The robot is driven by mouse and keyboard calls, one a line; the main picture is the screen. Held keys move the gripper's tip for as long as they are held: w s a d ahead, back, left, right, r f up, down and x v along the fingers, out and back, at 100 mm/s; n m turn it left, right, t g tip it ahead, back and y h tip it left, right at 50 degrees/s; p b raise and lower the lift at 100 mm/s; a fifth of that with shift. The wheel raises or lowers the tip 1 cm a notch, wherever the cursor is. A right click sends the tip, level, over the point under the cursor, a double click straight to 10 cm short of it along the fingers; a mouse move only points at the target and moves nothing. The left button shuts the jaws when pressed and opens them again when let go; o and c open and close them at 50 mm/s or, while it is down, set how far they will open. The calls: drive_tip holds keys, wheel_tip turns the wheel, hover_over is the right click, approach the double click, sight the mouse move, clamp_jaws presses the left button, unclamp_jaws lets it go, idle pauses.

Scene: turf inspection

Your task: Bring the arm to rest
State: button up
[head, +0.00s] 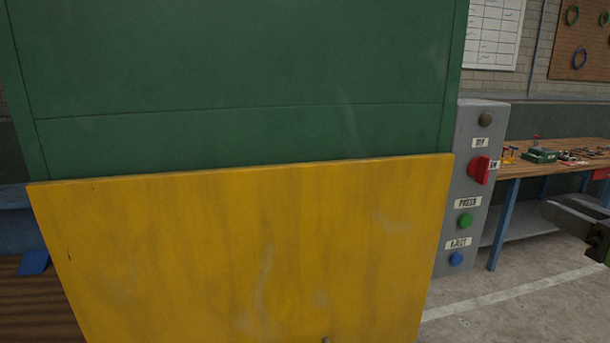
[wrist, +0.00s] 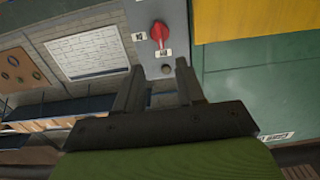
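My gripper (wrist: 158,80) shows in the wrist view with its two dark fingers apart and nothing between them. Behind the fingers is the grey control panel (wrist: 165,12) with a red switch (wrist: 159,32); I see no contact with it. In the head view, what looks like the end of my arm (head: 598,238) enters at the right edge, to the right of the panel and over the floor. Most of my arm is out of view there.
A green cabinet (head: 240,70) with a yellow panel (head: 250,255) fills the left and middle. The grey control box (head: 466,190) carries a red switch (head: 479,169), a green button (head: 464,220) and a blue button (head: 455,259). A workbench (head: 535,155) with small items stands at the right.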

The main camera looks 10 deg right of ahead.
drive_tip(key=w+a+f+g+p, duration=0.1)
drive_tip(key=w+a+f+g, duration=0.2)
drive_tip(key=a, duration=0.4)
drive_tip(key=w+a+f+g+p, duration=0.1)
drive_tip(key=w+a+f+g, duration=0.1)
drive_tip(key=w+a+f, duration=0.3)
drive_tip(key=w+a+g+p, duration=0.1)
drive_tip(key=w+a+g, duration=0.15)
drive_tip(key=a, duration=0.55)
drive_tip(key=s+a+f+g+p, duration=0.3)
drive_tip(key=s+a+f, duration=0.1)
drive_tip(key=s+a, duration=0.55)
drive_tip(key=s+a+f+g+p, duration=0.1)
drive_tip(key=s+f, duration=0.3)
drive_tip(key=s, duration=0.7)
drive_tip(key=shift+s+f+g+h, duration=0.15)
drive_tip(key=shift+f+g+h, duration=0.15)
drive_tip(key=shift+f+g, duration=0.1)
